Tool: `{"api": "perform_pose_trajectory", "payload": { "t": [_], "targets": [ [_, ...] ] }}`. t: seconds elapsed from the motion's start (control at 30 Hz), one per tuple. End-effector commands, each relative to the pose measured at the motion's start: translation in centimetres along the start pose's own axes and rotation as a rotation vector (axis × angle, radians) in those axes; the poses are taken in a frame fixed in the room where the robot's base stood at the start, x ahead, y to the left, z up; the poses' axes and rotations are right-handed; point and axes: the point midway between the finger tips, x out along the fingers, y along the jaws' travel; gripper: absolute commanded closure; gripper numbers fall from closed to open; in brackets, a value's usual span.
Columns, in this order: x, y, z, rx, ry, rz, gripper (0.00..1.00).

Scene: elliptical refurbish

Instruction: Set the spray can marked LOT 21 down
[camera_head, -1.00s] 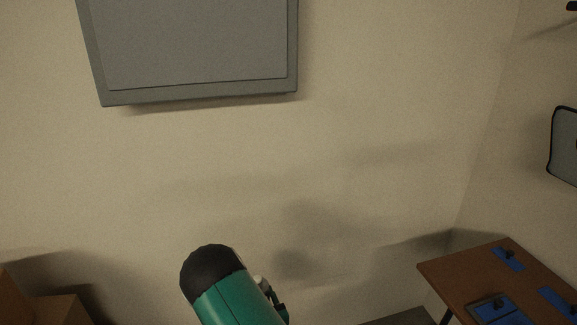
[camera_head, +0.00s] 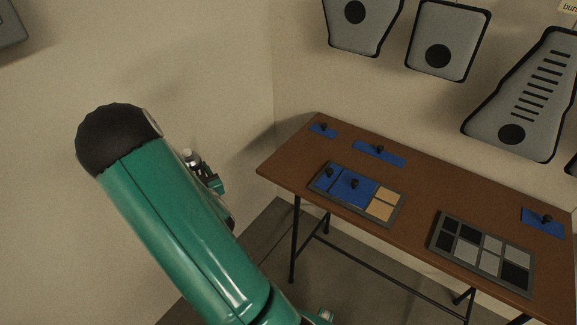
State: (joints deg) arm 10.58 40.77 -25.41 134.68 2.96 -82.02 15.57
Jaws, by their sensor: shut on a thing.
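My gripper (camera_head: 207,177) shows only in part, beyond the right edge of my green arm. It is shut on a small can with a pale grey top (camera_head: 190,157), which I take to be the spray can. The can's lower part is hidden by the gripper and arm, and no LOT 21 marking can be read. The can is held in the air, to the left of the brown table (camera_head: 277,173) in the picture and apart from it in view.
On the table lie a grey-framed tray (camera_head: 396,219) with blue and tan sections, a tray of black and light squares (camera_head: 432,245), and several blue plates with black knobs, one at the right (camera_head: 530,224). Brown tabletop is bare between them. Grey panels (camera_head: 455,25) hang on the wall.

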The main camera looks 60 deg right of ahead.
Motion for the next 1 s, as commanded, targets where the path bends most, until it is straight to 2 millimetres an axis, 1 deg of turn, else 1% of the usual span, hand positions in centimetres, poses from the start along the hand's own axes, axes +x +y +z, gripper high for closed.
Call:
{"api": "perform_pose_trajectory", "payload": {
  "t": [0.03,0.07,0.1,0.17,0.2,0.27,0.3,0.37,0.4,0.47,0.5,0.6,0.7,0.8,0.9,1.0],
  "targets": [
    [-0.2,3.3,-1.3,0.002,0.007,0.056,0.82],
    [-0.3,5.0,-1.9,0.002,0.007,0.084,0.82],
    [-0.7,7.3,-2.6,0.001,0.007,0.123,0.82],
    [-1.4,10.6,-3.7,0.002,0.006,0.179,0.82],
    [-1.9,12.7,-4.4,0.001,0.006,0.215,0.82],
    [-3.0,16.0,-5.5,0.0,0.006,0.272,0.82],
    [-3.8,18.1,-6.2,0.0,0.005,0.309,0.82],
    [-5.2,21.2,-7.2,0.0,0.004,0.366,0.82],
    [-6.3,23.1,-7.9,0.0,0.003,0.404,0.82],
    [-8.0,26.1,-8.9,0.001,0.003,0.461,0.82],
    [-9.2,27.8,-9.6,0.001,0.003,0.497,0.82],
    [-12.2,31.5,-10.8,0.002,0.001,0.577,0.82],
    [-14.6,34.0,-11.7,0.002,-0.001,0.633,0.82],
    [-16.0,35.2,-12.2,0.002,-0.003,0.665,0.82],
    [-16.4,35.6,-12.3,0.003,-0.005,0.675,0.82],
    [-16.4,35.6,-12.3,0.003,-0.005,0.675,0.82]
  ]
}}
